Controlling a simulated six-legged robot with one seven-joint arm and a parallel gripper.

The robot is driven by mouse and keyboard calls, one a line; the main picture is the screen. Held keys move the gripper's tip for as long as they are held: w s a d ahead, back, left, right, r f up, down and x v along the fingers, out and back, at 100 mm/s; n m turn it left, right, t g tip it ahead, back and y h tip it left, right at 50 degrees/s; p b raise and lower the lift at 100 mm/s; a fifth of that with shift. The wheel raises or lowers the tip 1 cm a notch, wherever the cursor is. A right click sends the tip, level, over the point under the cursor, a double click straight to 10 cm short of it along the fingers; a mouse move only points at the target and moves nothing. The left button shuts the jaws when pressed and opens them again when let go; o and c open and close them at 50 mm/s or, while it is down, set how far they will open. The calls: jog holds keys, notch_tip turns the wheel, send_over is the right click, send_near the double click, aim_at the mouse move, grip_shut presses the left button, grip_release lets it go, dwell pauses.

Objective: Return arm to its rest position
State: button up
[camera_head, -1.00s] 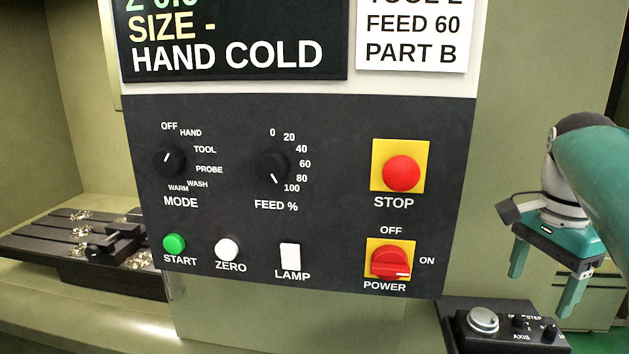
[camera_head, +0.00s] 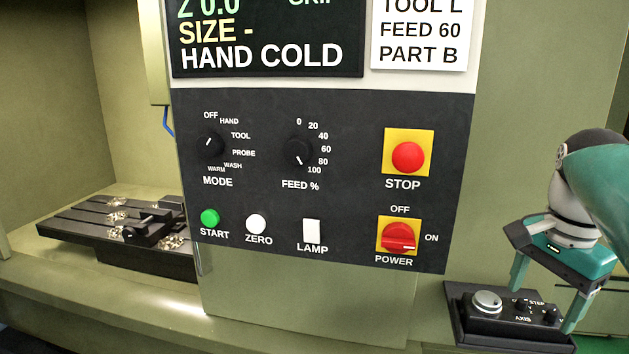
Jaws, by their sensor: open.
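My gripper (camera_head: 541,305) hangs at the right side of the view, fingers pointing down. Its two green fingers are spread apart with nothing between them. In the picture it overlaps the black pendant box marked AXIS (camera_head: 515,310); I cannot tell how close it is or whether it touches. My green arm comes in from the right edge. The dark control panel (camera_head: 345,190) stands to the left of the gripper, apart from it in the picture.
The panel carries a red STOP button (camera_head: 408,157), a red POWER switch (camera_head: 398,237) turned toward ON, and MODE (camera_head: 210,145) and FEED (camera_head: 298,152) knobs. A black slotted table (camera_head: 90,225) with metal chips lies at left. Open wall surrounds the gripper's left.

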jog(key=s+a+f+n+t, duration=0.2)
jog(key=a+f+n, duration=0.4)
jog(key=a, duration=0.4)
jog(key=s+a+f+n+t, duration=0.2)
jog(key=a+f+n, duration=0.5)
jog(key=a+n, duration=0.1)
jog(key=shift+s+a+f+n+t, duration=0.3)
jog(key=shift+a+n+t, duration=0.1)
jog(key=shift+a, duration=0.45)
jog(key=shift+s+r, duration=0.1)
dwell(0.8)
